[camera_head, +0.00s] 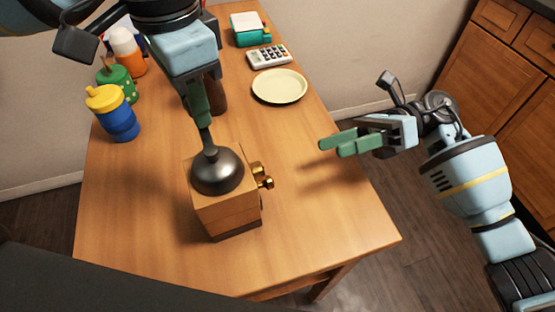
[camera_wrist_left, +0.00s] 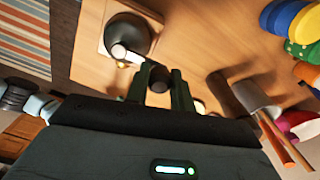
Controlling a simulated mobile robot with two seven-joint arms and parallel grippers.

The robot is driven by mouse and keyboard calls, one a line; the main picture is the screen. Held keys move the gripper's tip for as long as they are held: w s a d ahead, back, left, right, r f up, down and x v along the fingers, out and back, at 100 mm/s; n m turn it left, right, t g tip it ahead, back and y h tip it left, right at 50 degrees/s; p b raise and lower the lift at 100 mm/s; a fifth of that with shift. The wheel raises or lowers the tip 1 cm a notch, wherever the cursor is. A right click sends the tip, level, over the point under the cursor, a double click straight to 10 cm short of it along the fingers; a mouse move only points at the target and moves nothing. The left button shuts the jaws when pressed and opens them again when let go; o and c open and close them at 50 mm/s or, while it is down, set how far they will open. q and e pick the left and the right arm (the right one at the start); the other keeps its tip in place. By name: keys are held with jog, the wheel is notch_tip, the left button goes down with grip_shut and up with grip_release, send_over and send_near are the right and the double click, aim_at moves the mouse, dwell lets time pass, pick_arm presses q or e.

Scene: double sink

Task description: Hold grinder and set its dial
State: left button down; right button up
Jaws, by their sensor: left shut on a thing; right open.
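The grinder (camera_head: 228,208) is a wooden box with a dark metal dome (camera_head: 217,170) on top, standing upright on the table. Brass knob-like parts (camera_head: 264,178), which look like its dial, stick out of its right side. My left gripper (camera_head: 206,140) is above the dome. In the left wrist view, its fingers (camera_wrist_left: 160,88) are shut around a dark knob (camera_wrist_left: 159,77) at the end of a crank arm that runs to the dome (camera_wrist_left: 128,38). My right gripper (camera_head: 345,143) is open and empty, right of the grinder and apart from it.
A blue jar with a yellow lid (camera_head: 114,115), a green jar (camera_head: 118,80) and an orange bottle (camera_head: 128,50) stand at the left edge. A cream plate (camera_head: 279,87), calculator (camera_head: 269,56) and teal object (camera_head: 250,30) lie at the back. The table's right front is clear.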

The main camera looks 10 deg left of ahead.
aim_at(256, 172)
jog(key=x, duration=1.2)
jog(key=c, duration=1)
